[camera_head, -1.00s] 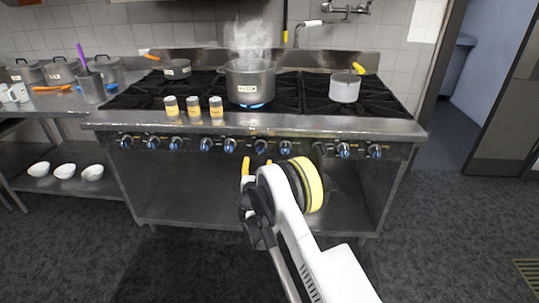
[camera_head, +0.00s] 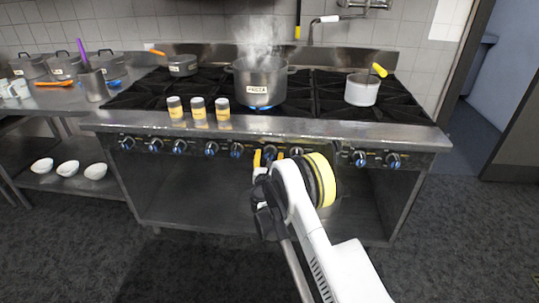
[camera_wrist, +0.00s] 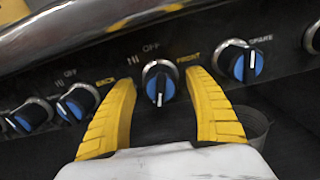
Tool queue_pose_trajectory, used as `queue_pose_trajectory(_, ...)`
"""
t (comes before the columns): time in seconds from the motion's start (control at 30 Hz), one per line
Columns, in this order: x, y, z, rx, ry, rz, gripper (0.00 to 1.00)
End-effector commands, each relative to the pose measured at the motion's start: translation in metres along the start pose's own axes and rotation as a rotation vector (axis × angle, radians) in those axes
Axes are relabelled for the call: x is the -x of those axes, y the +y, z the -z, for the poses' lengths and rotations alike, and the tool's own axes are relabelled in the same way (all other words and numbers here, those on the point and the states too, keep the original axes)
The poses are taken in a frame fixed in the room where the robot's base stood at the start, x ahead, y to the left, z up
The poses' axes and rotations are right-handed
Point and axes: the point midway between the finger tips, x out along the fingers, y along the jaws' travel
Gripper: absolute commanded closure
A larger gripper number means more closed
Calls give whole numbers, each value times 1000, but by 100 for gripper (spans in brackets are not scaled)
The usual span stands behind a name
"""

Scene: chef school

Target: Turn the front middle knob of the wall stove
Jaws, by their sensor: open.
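The wall stove (camera_head: 300,127) has a row of blue-and-black knobs along its front panel. In the wrist view, one knob (camera_wrist: 160,82) with a white pointer line sits between the two yellow fingers of my gripper (camera_wrist: 161,80), with "OFF" above it and "FRONT" at its upper right. The fingers are open, one on each side, with visible gaps to the knob. The pointer looks close to vertical. In the head view, my gripper (camera_head: 264,156) is at the panel below the steaming pot, and its fingers partly hide the knob.
Neighbouring knobs (camera_wrist: 78,102) and (camera_wrist: 240,63) flank the gripper closely. The steaming pot (camera_head: 260,82) stands over a blue flame. Three yellow-labelled jars (camera_head: 198,107) stand on the stove's front ledge. A white saucepan (camera_head: 362,91) is at right. The floor before the stove is clear.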

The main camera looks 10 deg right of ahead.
Motion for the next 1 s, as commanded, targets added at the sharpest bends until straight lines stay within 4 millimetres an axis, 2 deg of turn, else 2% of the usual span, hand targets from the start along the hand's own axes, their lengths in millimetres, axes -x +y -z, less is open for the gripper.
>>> queue_pose_trajectory(0.07,0,0,0,0,0,0,37)
queue_pose_trajectory(0.23,0,0,0,0,0,0,88)
queue_pose_trajectory(0.27,0,0,0,0,0,0,90)
queue_pose_trajectory(0.67,0,0,0,-29,0,0,91)
queue_pose_trajectory(1.0,0,0,0,-233,0,0,90)
